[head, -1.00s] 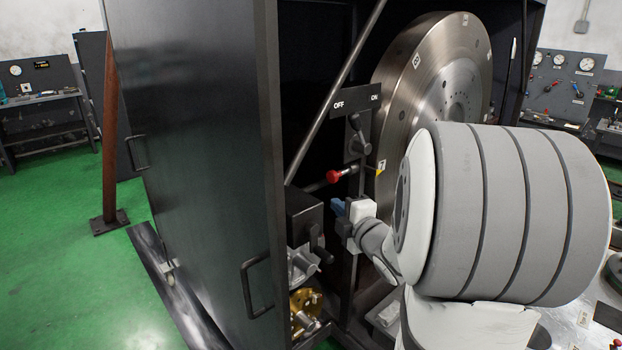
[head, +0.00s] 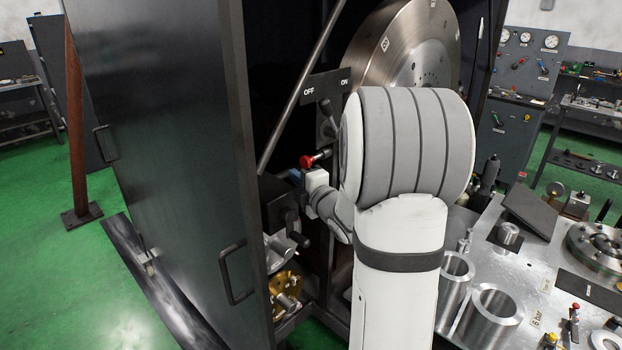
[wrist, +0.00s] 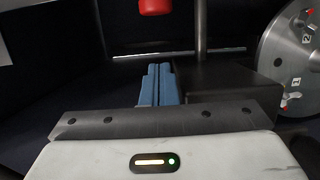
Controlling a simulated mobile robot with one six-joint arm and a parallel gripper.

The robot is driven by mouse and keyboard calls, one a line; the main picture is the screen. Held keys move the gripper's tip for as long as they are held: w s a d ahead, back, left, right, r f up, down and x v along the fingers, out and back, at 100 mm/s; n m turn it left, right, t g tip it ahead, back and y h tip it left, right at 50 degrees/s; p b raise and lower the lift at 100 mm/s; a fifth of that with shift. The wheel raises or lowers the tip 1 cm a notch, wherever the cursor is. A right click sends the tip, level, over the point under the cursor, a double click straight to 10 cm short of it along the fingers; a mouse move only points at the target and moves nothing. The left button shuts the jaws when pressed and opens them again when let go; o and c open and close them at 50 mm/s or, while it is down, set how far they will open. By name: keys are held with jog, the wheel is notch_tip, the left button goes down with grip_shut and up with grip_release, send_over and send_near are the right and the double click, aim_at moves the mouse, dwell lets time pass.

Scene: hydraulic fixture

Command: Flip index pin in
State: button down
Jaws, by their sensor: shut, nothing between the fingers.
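The index pin shows as a red knob (head: 307,162) on a short rod, in front of the dark machine frame and below the OFF/ON plate. In the wrist view the red knob (wrist: 156,6) is cut off by the top edge. My gripper (head: 295,175) has blue fingers and sits just below and slightly left of the knob in the head view. In the wrist view the fingers (wrist: 159,84) are together and empty, with a gap in the picture between them and the knob. My arm hides part of the mounting area.
A black lever (head: 327,115) is under the OFF/ON plate (head: 325,86). The large metal disc (head: 395,45) is behind; its numbered face (wrist: 293,60) shows at right in the wrist view. A dark block (head: 277,203) and brass part (head: 286,290) sit below. The cabinet door (head: 160,150) stands left.

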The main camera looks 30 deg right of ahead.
aim_at(308, 161)
jog(key=w+d+p, duration=0.2)
jog(key=w+d, duration=0.1)
jog(key=w, duration=0.1)
jog(key=shift+d, duration=0.3)
